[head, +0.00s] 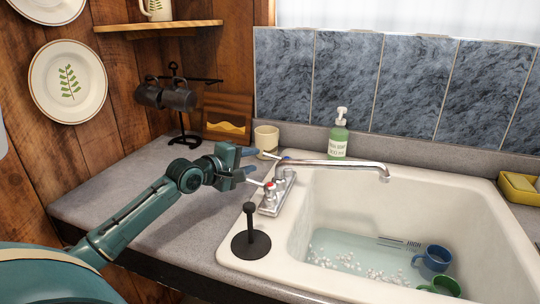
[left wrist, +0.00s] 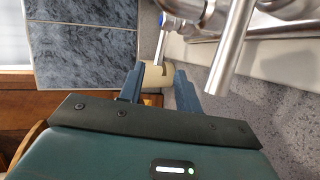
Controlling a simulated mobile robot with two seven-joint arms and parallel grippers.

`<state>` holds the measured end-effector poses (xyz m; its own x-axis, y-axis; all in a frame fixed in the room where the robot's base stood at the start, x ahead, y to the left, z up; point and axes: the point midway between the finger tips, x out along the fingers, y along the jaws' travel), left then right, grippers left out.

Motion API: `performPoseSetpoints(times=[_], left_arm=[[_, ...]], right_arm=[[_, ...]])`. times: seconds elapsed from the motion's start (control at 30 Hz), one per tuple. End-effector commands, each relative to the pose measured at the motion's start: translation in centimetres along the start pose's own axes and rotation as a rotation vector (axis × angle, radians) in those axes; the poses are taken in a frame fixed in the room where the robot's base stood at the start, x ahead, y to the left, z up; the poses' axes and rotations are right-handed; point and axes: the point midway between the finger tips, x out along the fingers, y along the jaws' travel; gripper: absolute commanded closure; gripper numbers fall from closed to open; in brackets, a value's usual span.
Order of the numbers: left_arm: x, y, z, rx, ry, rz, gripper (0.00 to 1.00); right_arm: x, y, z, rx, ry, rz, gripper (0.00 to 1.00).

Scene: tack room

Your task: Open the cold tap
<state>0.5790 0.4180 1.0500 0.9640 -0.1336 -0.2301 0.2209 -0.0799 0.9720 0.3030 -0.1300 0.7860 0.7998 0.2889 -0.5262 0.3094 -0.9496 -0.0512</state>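The chrome tap (head: 276,193) stands on the sink's left rim, its long spout (head: 340,164) reaching right over the basin. The cold handle (head: 271,154), a thin lever with a blue mark, is at the far end of the tap base. The handle with a red mark (head: 269,186) is nearer. My left gripper (head: 252,162) is open beside the tap, on its left. In the left wrist view, the cold lever (left wrist: 159,45) points to the gap between my open fingers (left wrist: 160,72); contact is not visible. My right gripper is out of view.
A beige cup (head: 266,138) stands behind my left gripper. A green soap bottle (head: 338,136) is behind the spout. A black plunger (head: 251,240) stands on the sink's front left. The basin holds water, foam and a blue mug (head: 435,258) and green mug (head: 444,286).

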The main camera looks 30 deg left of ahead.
Motion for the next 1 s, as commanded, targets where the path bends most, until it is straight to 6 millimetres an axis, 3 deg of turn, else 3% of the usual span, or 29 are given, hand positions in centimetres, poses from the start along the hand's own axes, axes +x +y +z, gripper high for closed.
performPoseSetpoints(times=[0.3, 0.5, 0.9, 1.0], left_arm=[[5.5, 0.2, 0.0, -0.002, 0.0, 0.003, 0.66], [7.6, 0.1, 0.0, -0.001, 0.0, 0.001, 0.66], [8.2, 0.0, 0.0, 0.001, 0.0, 0.001, 0.66], [8.2, 0.0, 0.0, 0.001, 0.0, 0.001, 0.74]], right_arm=[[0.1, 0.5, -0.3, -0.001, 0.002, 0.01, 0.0], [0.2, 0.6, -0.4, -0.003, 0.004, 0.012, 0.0], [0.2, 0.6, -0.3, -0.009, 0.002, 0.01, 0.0], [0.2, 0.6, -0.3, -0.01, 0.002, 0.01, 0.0]])
